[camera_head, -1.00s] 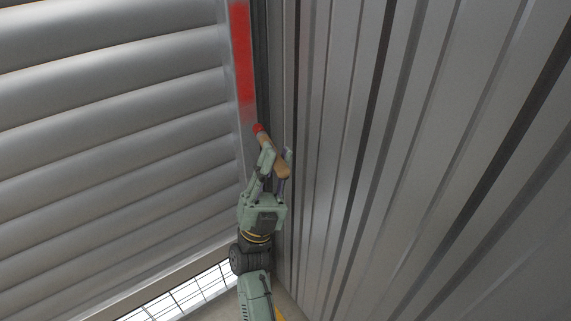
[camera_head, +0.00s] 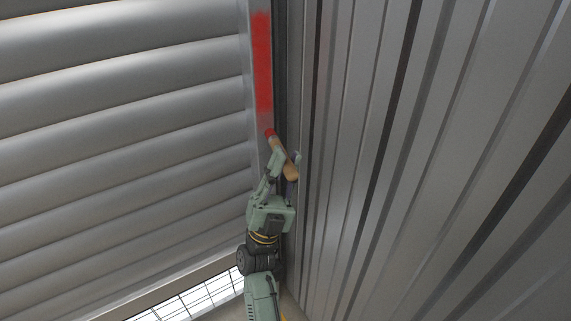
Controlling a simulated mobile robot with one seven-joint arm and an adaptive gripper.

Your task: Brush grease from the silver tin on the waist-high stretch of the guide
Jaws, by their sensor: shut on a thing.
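My gripper (camera_head: 280,168) is shut on a brush with a tan wooden handle (camera_head: 291,171). The handle slants up and left from the gripper, and its red-coated end (camera_head: 269,132) is at the metal guide (camera_head: 253,140). The guide is the upright strip along the right edge of the ribbed shutter. A long red smear (camera_head: 262,65) covers the guide above the brush end and fades at its lower end. The brush end lies just below that fade; I cannot tell whether it touches the guide. The silver tin is not in view.
Ribbed grey shutter slats (camera_head: 120,130) fill the left side. A corrugated metal wall (camera_head: 430,150) fills the right, close beside my gripper. A bright gridded opening (camera_head: 185,303) shows below the shutter's bottom edge.

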